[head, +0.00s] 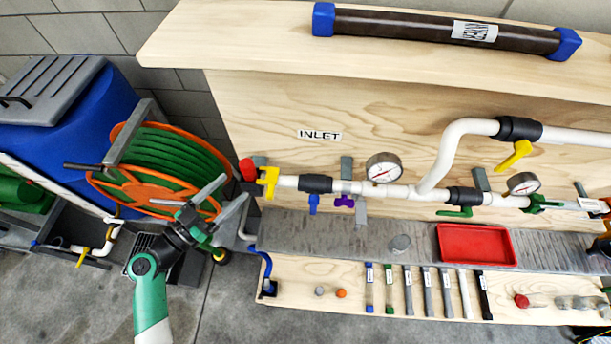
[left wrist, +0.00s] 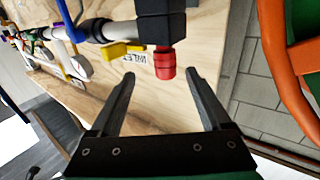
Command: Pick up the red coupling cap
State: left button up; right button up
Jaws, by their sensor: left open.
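The red coupling cap (head: 247,170) sits on the left end of the white pipe, beside the INLET label. In the left wrist view the cap (left wrist: 166,62) is on the pipe's dark end fitting. My left gripper (head: 235,189) is open and empty, just below and left of the cap in the head view. In the left wrist view the cap appears beyond and between the spread fingertips (left wrist: 160,76), with a visible gap on each side. I cannot make out my right gripper.
A yellow valve handle (head: 268,181) is close to the cap. An orange hose reel (head: 155,203) stands left of the bench. Gauges (head: 384,168) and coloured valves line the pipe. A red tray (head: 476,245) and several labelled tubes lie below it.

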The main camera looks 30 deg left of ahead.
aim_at(243, 182)
pick_arm(q)
jog(key=shift+a+r, duration=0.1)
jog(key=shift+a, duration=0.1)
jog(key=w, duration=0.2)
jog(key=w+p, duration=0.1)
jog(key=w, duration=0.2)
jog(key=shift+d+r, duration=0.1)
jog(key=shift+d, duration=0.1)
jog(key=w+d+p, duration=0.1)
jog(key=w, duration=0.5)
jog(key=shift+f, duration=0.35)
grip_shut()
pick_arm(e)
jog(key=shift+s+a+r, duration=0.1)
jog(key=shift+a+r, duration=0.15)
jog(key=shift+r, duration=0.3)
jog(key=shift+s+a+r, duration=0.1)
jog(key=shift+a+r, duration=0.1)
jog(key=shift+r, duration=0.35)
